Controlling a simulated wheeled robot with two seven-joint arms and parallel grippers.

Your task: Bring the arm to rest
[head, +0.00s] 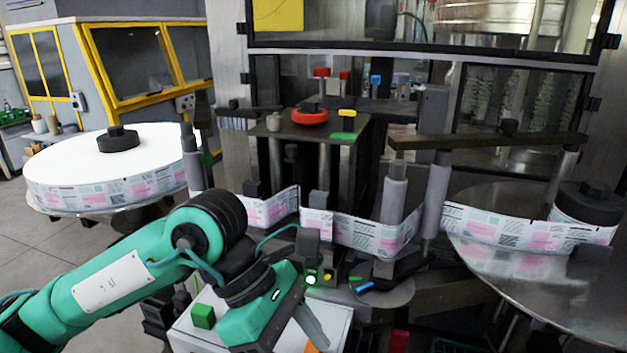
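My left arm (110,285), teal and black, comes in from the left and reaches to the lower middle. Its gripper (305,322) is low over a white box top (190,335), in front of the labeller. A grey finger part shows at its right side, but the fingertips are not clear, so I cannot tell whether it is open or shut or holds anything. A green block (203,316) is on the white top just left of the gripper. My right gripper is not in view.
The label web (365,235) runs past grey rollers (393,200) close behind my gripper. A large label reel (70,170) stands left, and a small reel (585,215) sits on a metal disc (560,285) right. A platform (340,133) holds a red disc (309,117). Open floor (30,250) shows at left.

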